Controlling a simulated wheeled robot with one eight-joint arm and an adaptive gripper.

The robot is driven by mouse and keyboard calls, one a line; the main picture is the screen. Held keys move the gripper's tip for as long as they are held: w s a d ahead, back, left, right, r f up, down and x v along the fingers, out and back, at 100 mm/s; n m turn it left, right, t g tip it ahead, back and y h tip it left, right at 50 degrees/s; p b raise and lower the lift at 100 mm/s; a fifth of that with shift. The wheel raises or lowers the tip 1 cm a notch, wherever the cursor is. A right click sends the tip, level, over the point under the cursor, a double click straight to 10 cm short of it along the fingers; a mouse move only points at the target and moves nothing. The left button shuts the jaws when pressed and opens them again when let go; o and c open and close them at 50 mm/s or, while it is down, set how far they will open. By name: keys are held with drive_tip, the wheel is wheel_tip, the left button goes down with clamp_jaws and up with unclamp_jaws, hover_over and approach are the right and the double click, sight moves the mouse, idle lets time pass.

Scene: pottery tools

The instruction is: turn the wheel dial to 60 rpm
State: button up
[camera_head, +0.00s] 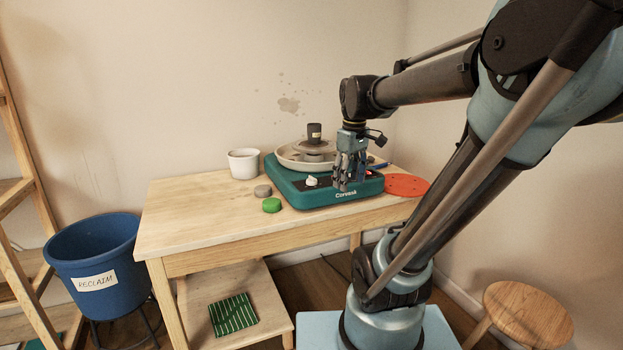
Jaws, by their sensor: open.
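The teal pottery wheel (290,192) stands on the wooden table, with a pale round splash pan (287,160) on top. A small white dial (312,181) sits on the dark panel at the front of the wheel. The dial's setting is too small to read. My gripper (346,186) points down over the front right of the wheel, to the right of the dial and apart from it in the picture. Its jaws are open and nothing shows between them. It hides part of the wheel's front panel.
A white pot (243,164), a grey disc (263,191) and a green disc (271,205) are left of the wheel. A red-orange disc (408,186) lies to its right. The table's left half (185,215) is clear.

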drive_tip(key=w+a+r+n, duration=0.4)
drive_tip(key=w+r, duration=0.2)
drive_tip(key=w, duration=0.3)
drive_tip(key=n+g, duration=0.1)
drive_tip(key=n, duration=0.5)
approach(312, 180)
drive_tip(key=f, duration=0.3)
drive_tip(key=w+f, duration=0.1)
drive_tip(key=f, duration=0.5)
drive_tip(key=shift+w+a, duration=0.1)
drive_tip(key=shift+w, duration=0.2)
drive_tip(key=c, duration=1.1)
